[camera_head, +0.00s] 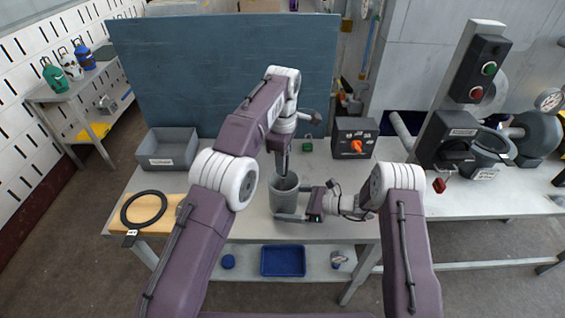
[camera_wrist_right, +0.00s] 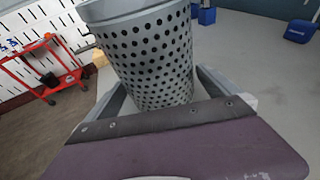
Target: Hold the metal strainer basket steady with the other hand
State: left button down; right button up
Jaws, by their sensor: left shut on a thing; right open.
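The metal strainer basket (camera_head: 283,196) is a grey, upright cylinder on the table in the head view. In the right wrist view its perforated wall (camera_wrist_right: 152,55) fills the space between the fingers, with its top cut off by the frame. My left gripper (camera_head: 282,172) points down at the basket's mouth and looks shut on its rim; its fingertips are partly hidden. My right gripper (camera_head: 287,204) comes in from the right, open, with one finger on each side of the basket. Contact between these fingers and the wall cannot be told.
A grey bin (camera_head: 168,148) stands at the back left. A black ring (camera_head: 144,208) lies on a wooden board (camera_head: 174,212). A control box (camera_head: 354,139) with an orange knob stands behind the right gripper. A machine (camera_head: 463,140) stands at right. The table front is clear.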

jog(key=v, duration=1.1)
jog(key=shift+s+d+r, duration=0.1)
jog(key=shift+d, duration=0.15)
pick_arm(q)
notch_tip(320, 180, up, 5)
jog(key=p, duration=0.6)
jog(key=shift+r, duration=0.15)
pick_arm(e)
notch_tip(320, 180, up, 6)
